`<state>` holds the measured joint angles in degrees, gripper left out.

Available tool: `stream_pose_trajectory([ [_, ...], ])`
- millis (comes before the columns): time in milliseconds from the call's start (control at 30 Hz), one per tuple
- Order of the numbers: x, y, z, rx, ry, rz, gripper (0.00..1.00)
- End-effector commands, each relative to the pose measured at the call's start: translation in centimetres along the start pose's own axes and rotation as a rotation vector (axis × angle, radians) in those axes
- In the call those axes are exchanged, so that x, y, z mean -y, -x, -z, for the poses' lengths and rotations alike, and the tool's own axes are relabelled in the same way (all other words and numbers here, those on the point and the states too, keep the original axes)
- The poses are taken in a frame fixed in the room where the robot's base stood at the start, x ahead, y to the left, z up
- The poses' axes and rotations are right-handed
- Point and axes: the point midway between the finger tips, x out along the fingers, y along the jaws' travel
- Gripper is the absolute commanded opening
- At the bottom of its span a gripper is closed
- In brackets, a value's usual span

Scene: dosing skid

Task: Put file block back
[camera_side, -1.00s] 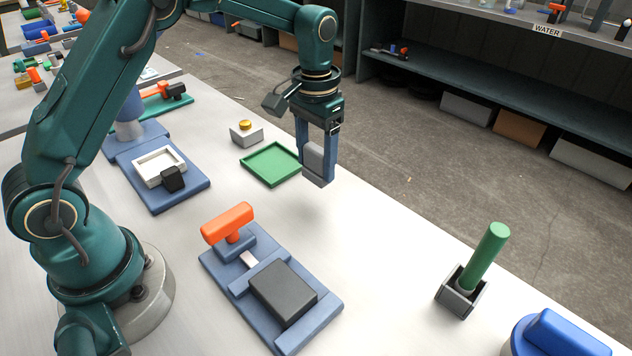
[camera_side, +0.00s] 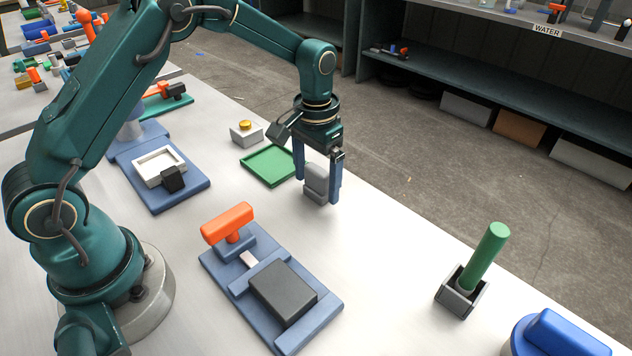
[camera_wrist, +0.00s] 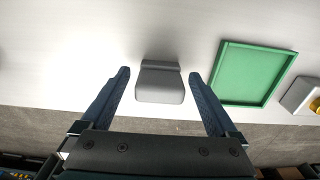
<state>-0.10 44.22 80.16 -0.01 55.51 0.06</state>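A grey block (camera_side: 316,180), which appears to be the file block, stands on the light table just right of the shallow green tray (camera_side: 270,181). In the wrist view the block (camera_wrist: 161,84) is between my fingers, with a clear gap on each side. My gripper (camera_side: 318,186) is open around it, fingers pointing down near the table; the wrist view shows the open fingers too (camera_wrist: 159,76). The green tray (camera_wrist: 222,78) looks empty.
A blue fixture (camera_side: 222,276) with an orange handle (camera_side: 228,222) and dark block (camera_side: 284,291) stands in front. A green rod (camera_side: 488,256) stands in a dark holder at right. A yellow button box (camera_side: 246,133) is behind the tray. The table between is clear.

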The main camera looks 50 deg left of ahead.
Motion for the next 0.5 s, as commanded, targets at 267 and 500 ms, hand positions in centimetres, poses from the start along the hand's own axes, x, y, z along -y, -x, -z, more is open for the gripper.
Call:
stream_pose_trajectory([
  [267,0.0,0.9,0.1,-0.003,0.000,0.000,0.95],
  [500,0.0,5.4,0.2,-0.009,0.000,0.000,0.95],
])
